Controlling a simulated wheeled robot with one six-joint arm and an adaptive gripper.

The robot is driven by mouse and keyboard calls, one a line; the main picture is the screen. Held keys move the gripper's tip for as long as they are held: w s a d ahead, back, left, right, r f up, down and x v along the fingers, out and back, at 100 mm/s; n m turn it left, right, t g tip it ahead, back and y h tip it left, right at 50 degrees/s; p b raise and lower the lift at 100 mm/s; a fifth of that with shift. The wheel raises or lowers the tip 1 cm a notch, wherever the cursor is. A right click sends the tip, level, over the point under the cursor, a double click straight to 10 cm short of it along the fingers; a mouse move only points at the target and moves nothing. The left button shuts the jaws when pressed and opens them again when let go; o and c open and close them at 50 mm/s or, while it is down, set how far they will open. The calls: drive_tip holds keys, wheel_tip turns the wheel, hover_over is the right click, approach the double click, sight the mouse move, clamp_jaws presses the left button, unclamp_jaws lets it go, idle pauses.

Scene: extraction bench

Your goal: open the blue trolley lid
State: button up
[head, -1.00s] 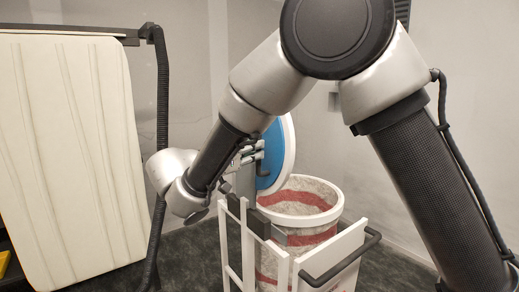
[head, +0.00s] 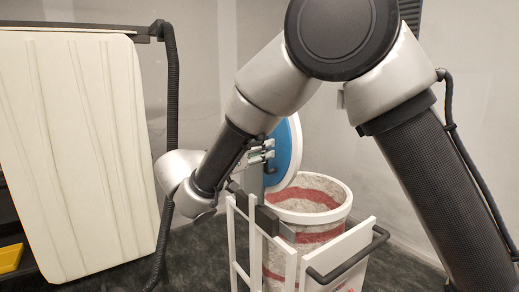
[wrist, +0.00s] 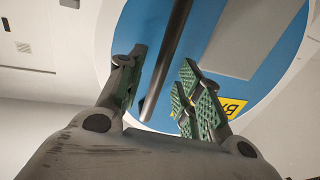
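The blue trolley lid (head: 284,150), round with a white rim, stands raised, nearly upright, behind the open bin (head: 345,205). The bin is pale with red bands and sits in a white trolley frame (head: 291,270). In the wrist view the lid's blue face (wrist: 150,30) fills the middle, with a dark bar (wrist: 167,55) and a partly hidden yellow label (wrist: 232,106). My gripper (wrist: 165,80) is open; the bar appears between its green-padded fingers, with gaps on both sides. In the head view my gripper (head: 266,151) is close beside the lid's face, partly hidden by my arm.
A black push handle (head: 350,258) sticks out at the trolley's front right. A tall cream panel (head: 85,150) and a black hose (head: 171,130) stand at the left, with a yellow item (head: 10,258) low at the edge. Grey walls are close behind.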

drive_tip(key=v, duration=1.2)
